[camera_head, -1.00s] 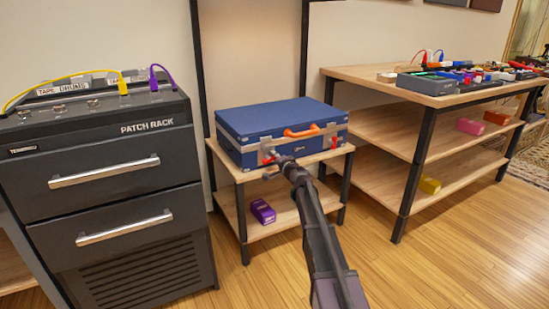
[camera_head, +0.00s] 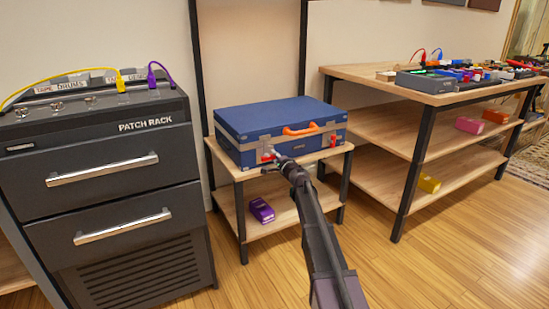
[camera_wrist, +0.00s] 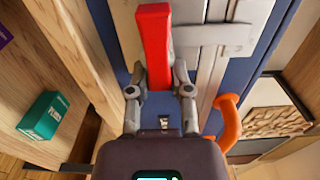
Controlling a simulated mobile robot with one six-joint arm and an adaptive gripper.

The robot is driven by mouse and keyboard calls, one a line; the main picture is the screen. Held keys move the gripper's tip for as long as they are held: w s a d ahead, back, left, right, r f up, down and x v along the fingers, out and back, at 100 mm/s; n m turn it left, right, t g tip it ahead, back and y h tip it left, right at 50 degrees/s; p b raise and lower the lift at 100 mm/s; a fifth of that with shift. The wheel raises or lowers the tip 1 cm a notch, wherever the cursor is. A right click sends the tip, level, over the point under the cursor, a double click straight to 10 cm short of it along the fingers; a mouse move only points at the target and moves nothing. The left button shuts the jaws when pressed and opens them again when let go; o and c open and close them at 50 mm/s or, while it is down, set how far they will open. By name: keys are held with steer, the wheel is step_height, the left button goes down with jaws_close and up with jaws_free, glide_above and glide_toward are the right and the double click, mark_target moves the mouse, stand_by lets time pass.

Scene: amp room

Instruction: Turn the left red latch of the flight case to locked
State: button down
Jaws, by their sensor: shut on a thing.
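The blue flight case (camera_head: 262,118) lies closed on the upper wooden shelf of a small rack, with grey metal fittings and an orange handle (camera_head: 301,130) on its front. The left red latch (camera_head: 267,156) is at the front left of the case, partly hidden by my gripper. In the wrist view the latch (camera_wrist: 154,45) is a long red bar beside a grey metal plate (camera_wrist: 212,38). My gripper (camera_wrist: 159,82) is shut on the near end of this red latch, one finger on each side. The gripper also shows in the head view (camera_head: 278,160).
A purple box (camera_head: 262,210) sits on the lower shelf under the case. The dark patch rack (camera_head: 110,190) with drawers stands at left. A wooden bench (camera_head: 440,95) with gear on top is at right. Wooden floor is open in front.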

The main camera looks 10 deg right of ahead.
steer(key=c, duration=0.5)
jaws_free()
steer(key=shift+w, duration=0.15)
steer(key=shift+c, duration=0.2)
steer(key=v, duration=1.2)
